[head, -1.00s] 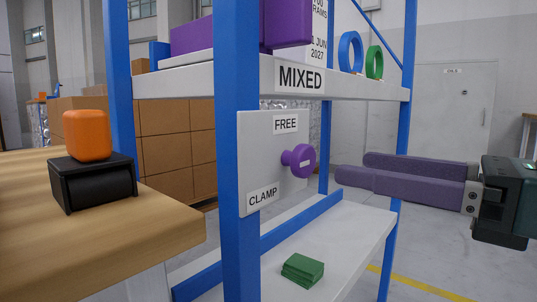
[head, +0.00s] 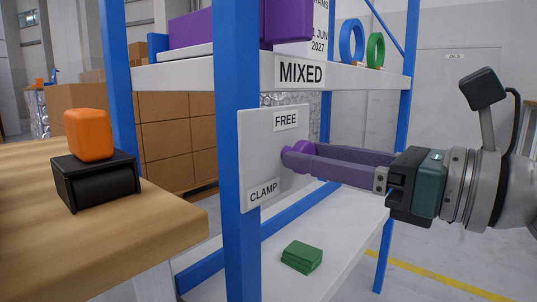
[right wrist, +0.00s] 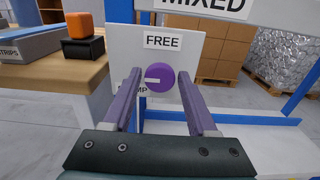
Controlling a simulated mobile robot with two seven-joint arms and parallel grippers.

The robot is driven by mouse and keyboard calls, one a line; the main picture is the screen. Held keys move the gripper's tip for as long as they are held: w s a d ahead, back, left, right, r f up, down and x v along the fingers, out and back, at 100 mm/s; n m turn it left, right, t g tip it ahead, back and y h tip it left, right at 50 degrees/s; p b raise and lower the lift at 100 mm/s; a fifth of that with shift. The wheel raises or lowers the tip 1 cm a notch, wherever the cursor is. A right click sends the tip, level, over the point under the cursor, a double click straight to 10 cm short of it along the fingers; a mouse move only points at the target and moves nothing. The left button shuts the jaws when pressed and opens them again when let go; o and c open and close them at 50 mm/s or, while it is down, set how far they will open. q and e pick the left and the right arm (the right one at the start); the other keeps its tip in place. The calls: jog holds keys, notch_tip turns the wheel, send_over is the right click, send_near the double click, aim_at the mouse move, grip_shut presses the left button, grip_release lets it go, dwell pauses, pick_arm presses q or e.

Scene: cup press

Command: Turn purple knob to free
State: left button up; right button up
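The purple knob (head: 290,158) sticks out from a white panel (head: 262,150) on the shelf's blue post. The panel carries a FREE label (head: 286,120) above and a CLAMP label (head: 263,192) below left. My right gripper (head: 302,152) is level with the knob, its long purple fingers reaching it from the right. In the right wrist view the knob (right wrist: 161,77) sits between the open fingertips (right wrist: 160,75), with a narrow gap seen on each side. A short white mark on its face lies level, toward the left. The left finger partly covers the CLAMP label. My left gripper is not in view.
A wooden table (head: 150,225) at left holds an orange block (head: 88,134) on a black base (head: 95,180). Above the panel is a shelf board labelled MIXED (head: 300,72). A green stack (head: 302,257) lies on the lower shelf (head: 340,245).

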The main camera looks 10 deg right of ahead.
grip_shut()
